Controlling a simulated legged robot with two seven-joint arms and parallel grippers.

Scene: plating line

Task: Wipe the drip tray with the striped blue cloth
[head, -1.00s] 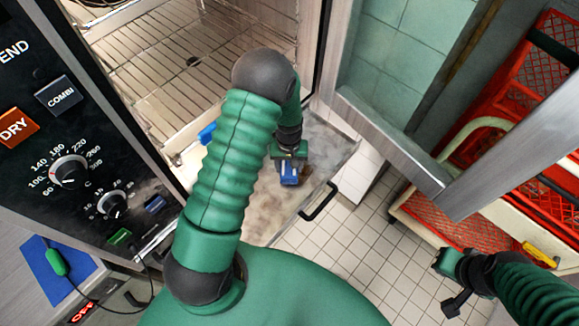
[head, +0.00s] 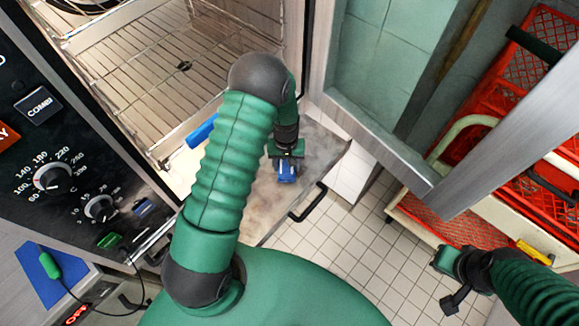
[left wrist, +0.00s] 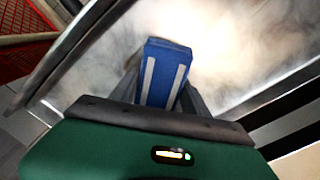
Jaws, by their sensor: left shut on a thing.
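The striped blue cloth (head: 287,174) is a folded blue pad. Pale stripes show on it in the left wrist view (left wrist: 166,75). My left gripper (head: 286,160) is shut on it, with a dark finger on each side. The drip tray (head: 322,150) is the wide metal tray below the open oven, with cloudy brownish smears (left wrist: 235,40). The cloth is over the tray's right part, near its front edge; I cannot tell if it touches. My left arm hides part of the tray. My right gripper (head: 447,282) is off to the lower right, away from the tray, holding nothing visible.
The open oven (head: 170,70) with wire racks is behind the tray. A black handle (head: 307,202) sticks out at the tray's front. The open oven door (head: 400,160) stands at right, before red crates (head: 540,90) on a cart. A blue cylinder (head: 202,131) lies by the oven opening.

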